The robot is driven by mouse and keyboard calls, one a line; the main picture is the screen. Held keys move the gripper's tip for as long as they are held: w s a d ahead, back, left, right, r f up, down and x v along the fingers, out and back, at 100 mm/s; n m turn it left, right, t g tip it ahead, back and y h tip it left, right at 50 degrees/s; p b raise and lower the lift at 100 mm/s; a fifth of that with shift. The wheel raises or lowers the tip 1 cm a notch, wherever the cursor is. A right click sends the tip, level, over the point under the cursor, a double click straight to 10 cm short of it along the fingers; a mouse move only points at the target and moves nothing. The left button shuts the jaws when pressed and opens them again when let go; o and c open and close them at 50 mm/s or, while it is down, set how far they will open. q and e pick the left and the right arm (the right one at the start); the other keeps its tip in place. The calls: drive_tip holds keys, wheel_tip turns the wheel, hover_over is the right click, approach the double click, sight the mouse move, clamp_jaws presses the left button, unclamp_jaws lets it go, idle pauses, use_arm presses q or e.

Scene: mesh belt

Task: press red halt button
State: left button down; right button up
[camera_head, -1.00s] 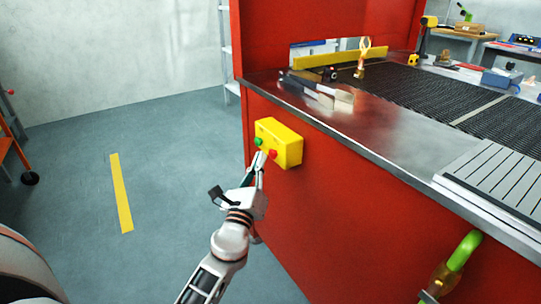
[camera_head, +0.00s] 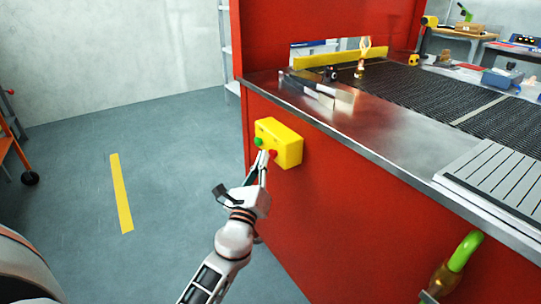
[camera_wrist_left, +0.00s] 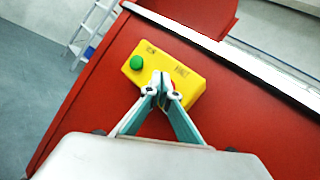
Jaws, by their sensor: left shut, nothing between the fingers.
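A yellow control box (camera_head: 284,142) is fixed on the red side panel of the machine. It has a green button (camera_head: 258,142) and a red button (camera_head: 273,154). In the left wrist view the box (camera_wrist_left: 190,75), the green button (camera_wrist_left: 137,62) and the lettering above the buttons show. My left gripper (camera_head: 265,156) is shut and empty, its fingertips right at the red button. In the left wrist view the fingers (camera_wrist_left: 161,78) cover most of the red button, so I cannot tell whether they touch it. My right gripper is not in view.
The metal worktop edge (camera_head: 330,132) runs above the box, with a dark mesh belt (camera_head: 420,95) and metal pieces (camera_head: 318,90) on top. A green hose (camera_head: 465,250) is at lower right.

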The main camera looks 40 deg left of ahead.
use_arm(q)
drive_tip(key=shift+w+d, duration=0.15)
drive_tip(key=shift+w, duration=0.25)
idle(0.4)
drive_tip(key=shift+s, duration=0.15)
drive_tip(key=shift+s+a, duration=0.35)
drive_tip(key=shift+s, duration=0.35)
drive_tip(key=shift+s+a, duration=0.3)
drive_tip(key=shift+s, duration=0.5)
drive_tip(key=shift+s+a, duration=0.35)
drive_tip(key=shift+s, duration=0.4)
drive_tip(key=shift+s+a, duration=0.3)
drive_tip(key=shift+s, duration=0.5)
